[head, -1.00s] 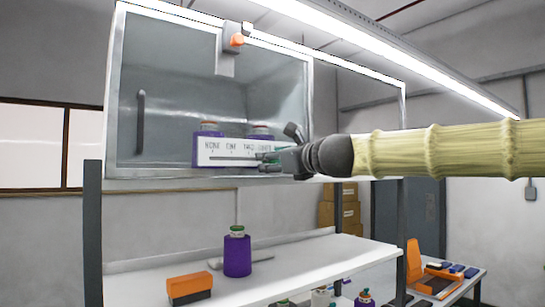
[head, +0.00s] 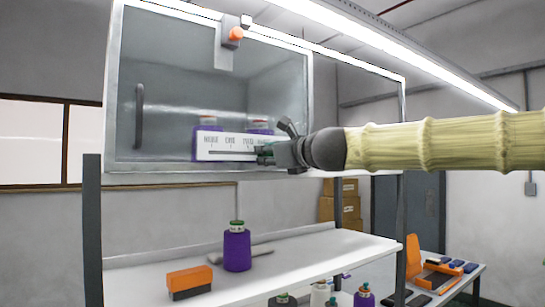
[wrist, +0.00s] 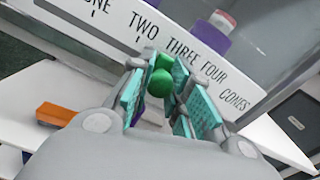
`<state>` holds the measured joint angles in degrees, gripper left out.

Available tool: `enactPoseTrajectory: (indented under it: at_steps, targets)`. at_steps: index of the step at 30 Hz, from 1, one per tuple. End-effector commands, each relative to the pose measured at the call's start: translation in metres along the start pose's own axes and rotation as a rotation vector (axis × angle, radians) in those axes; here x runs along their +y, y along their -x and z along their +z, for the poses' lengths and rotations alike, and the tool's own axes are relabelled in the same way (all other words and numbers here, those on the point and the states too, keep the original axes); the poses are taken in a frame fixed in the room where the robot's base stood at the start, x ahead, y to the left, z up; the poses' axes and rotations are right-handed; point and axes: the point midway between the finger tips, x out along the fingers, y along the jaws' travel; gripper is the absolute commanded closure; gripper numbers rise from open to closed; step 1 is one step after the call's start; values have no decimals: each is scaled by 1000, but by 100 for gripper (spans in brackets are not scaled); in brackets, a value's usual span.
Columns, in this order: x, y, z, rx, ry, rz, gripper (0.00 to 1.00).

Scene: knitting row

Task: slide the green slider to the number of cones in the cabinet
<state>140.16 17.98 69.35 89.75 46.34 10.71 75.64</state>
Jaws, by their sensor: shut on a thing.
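The green slider (wrist: 160,82) is a round knob on a white scale plate on the cabinet (head: 108,110). The plate (head: 203,154) reads none, one, two, three, four cones. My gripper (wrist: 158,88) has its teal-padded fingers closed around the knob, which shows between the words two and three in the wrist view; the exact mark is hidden. In the head view the gripper (head: 262,154) covers the plate's right end. Behind the glass stand two purple cones, one at left (head: 207,128) and one at right (head: 260,130), partly hidden by the plate.
Below, a white shelf (head: 330,245) holds a purple cone (head: 237,250) with a green top and an orange block (head: 189,281). More cones (head: 364,297) stand lower down. A side table (head: 468,275) is at right. The space left of the cabinet is clear.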

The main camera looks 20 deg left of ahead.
Motion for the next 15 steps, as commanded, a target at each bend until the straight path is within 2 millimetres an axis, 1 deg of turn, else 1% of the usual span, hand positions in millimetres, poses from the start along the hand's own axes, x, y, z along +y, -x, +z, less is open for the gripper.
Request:
enactPoseTrajectory:
  at_steps: [1, 3, 5, 7, 14, 15]
  targets:
    - [12, 0, 1, -2, 3, 3, 100]
    - [25, 0, 4, -2, 3, 4, 100]
    - [33, 0, 6, 0, 2, 3, 100]
    - [36, 0, 8, 1, 2, 1, 100]
    - [35, 0, 9, 1, 1, 1, 100]
    - [35, 0, 8, 1, 1, 1, 74]
